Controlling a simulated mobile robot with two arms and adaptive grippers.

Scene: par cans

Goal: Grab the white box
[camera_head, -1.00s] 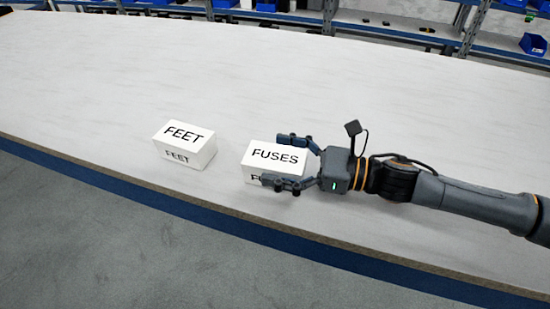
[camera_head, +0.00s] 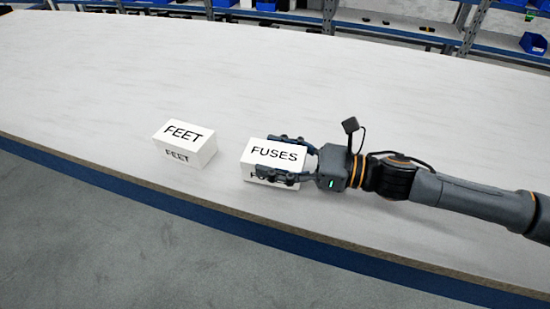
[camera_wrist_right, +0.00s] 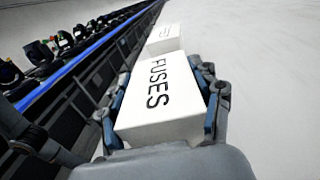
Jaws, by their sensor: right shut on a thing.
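A white box marked FUSES (camera_head: 262,155) stands on the pale table near its front edge. My right gripper (camera_head: 281,158) comes from the right and is shut on this box, one finger on its far side and one on its near side. In the right wrist view the FUSES box (camera_wrist_right: 158,95) lies between the two fingers (camera_wrist_right: 165,112). A second white box marked FEET (camera_head: 185,143) stands to the left, apart from it. It also shows beyond the FUSES box in the right wrist view (camera_wrist_right: 164,36). My left gripper is not in view.
The table (camera_head: 250,80) is clear behind and around the boxes. Its front edge with a blue band (camera_head: 200,213) runs close before them. Shelves with blue bins (camera_head: 533,44) stand beyond the far edge.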

